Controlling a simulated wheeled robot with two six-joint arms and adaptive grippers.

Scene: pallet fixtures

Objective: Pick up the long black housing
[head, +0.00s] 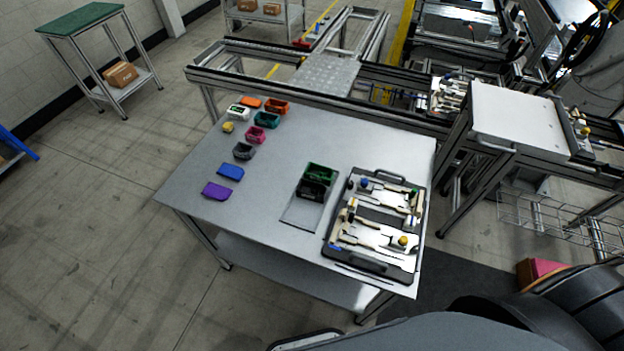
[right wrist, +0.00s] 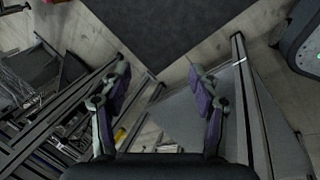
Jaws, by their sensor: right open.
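A black housing (head: 312,191) sits on the grey table, right of the middle in the head view. It lies directly in front of a green housing (head: 320,173), at the back of a flat grey plate. A smaller dark grey housing (head: 243,151) lies farther left. I cannot tell for sure the housings' full lengths from here. My right gripper (right wrist: 158,74) is open and empty in the right wrist view, with its two purple-padded fingers apart. No housing is between the fingers. My left gripper is in neither view.
A black pallet fixture (head: 340,256) with metal parts stands right of the plate. Several coloured housings, including a blue one (head: 230,172) and a purple one (head: 216,191), lie on the left of the table (head: 270,220). A conveyor frame (head: 290,72) runs behind. The table's front middle is clear.

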